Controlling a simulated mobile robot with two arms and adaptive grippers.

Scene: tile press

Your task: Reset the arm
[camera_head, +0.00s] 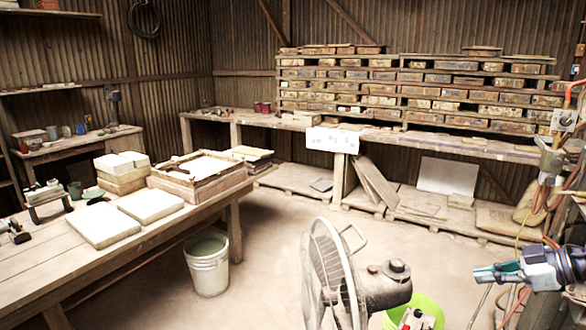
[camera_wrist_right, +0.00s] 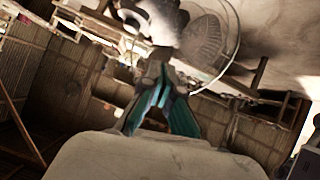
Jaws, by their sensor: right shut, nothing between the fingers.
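My right gripper (camera_head: 492,273) is at the right of the head view, in the air right of the fan. Its teal fingers point left, are shut and hold nothing. In the right wrist view its teal fingers (camera_wrist_right: 160,108) show in the middle, close together and empty. My left gripper is in neither view.
A wooden table (camera_head: 60,262) with pale slabs (camera_head: 150,204) and a wooden frame stands at the left. A white bucket (camera_head: 207,268) stands on the floor beside it. A fan (camera_head: 330,275) stands at the front middle, near a green bucket (camera_head: 428,308). Racks of tiles (camera_head: 420,85) line the back.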

